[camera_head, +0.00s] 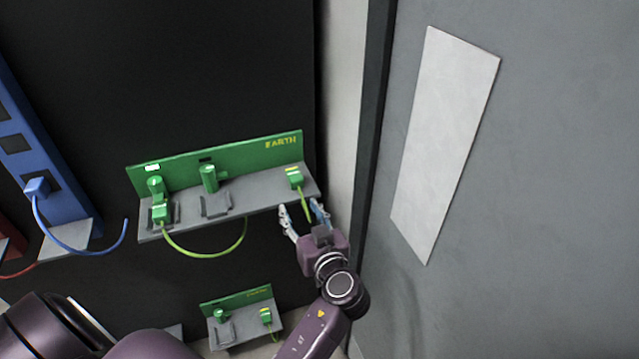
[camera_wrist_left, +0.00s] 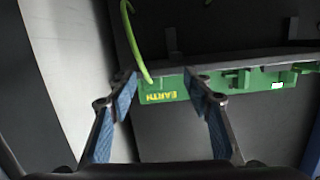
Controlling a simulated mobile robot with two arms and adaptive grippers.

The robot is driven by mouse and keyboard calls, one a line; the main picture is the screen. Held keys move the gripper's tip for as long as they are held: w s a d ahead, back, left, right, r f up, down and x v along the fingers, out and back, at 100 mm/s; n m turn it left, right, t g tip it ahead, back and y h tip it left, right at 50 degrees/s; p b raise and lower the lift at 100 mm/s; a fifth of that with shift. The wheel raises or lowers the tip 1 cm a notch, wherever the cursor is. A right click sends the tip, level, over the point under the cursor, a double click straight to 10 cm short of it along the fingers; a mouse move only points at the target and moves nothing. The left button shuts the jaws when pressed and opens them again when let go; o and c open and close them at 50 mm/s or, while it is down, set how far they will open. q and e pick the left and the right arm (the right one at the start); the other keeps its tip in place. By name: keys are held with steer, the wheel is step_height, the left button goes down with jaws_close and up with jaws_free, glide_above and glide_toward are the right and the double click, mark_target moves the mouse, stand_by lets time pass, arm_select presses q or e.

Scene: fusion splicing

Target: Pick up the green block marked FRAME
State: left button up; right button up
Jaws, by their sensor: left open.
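A green block with yellow marks (camera_head: 295,177) sits at the right end of the grey shelf, below the word EARTH, with a green cable hanging from it. Another green block (camera_head: 160,211) sits at the shelf's left end with a cable. A smaller one (camera_head: 265,315) is on the lower shelf. I cannot read FRAME on any of them. My left gripper (camera_head: 300,208) is open, just below and in front of the right-end block.
The green EARTH panel (camera_head: 225,160) backs the grey shelf (camera_head: 265,195), which also carries a green cylinder (camera_head: 208,178). A blue panel (camera_head: 45,150) with a plug and cable stands at left. A grey wall (camera_head: 520,200) stands close on the right.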

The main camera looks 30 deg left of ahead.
mark_target(297, 179)
arm_select(q)
steer(key=shift+n+t+y, duration=0.3)
steer(key=shift+t+y, duration=0.2)
steer(key=shift+y, duration=0.1)
steer(key=w+r, duration=0.2)
steer(key=r, duration=0.1)
steer(key=shift+w+d+r, duration=0.15)
steer(key=shift+d+r, duration=0.05)
steer(key=shift+r, duration=0.05)
steer(key=shift+w+a+r, duration=0.1)
steer(key=shift+w+a, duration=0.1)
steer(key=shift+w, duration=0.05)
steer(key=p+x, duration=0.3)
steer(key=x, duration=0.3)
steer(key=shift+a+f, duration=0.2)
steer(key=shift+w+a+f, duration=0.2)
steer(key=shift+a, duration=0.1)
arm_select(e)
steer(key=r, duration=0.3)
steer(key=shift+s, duration=0.25)
arm_select(q)
steer(key=shift+c, duration=0.2)
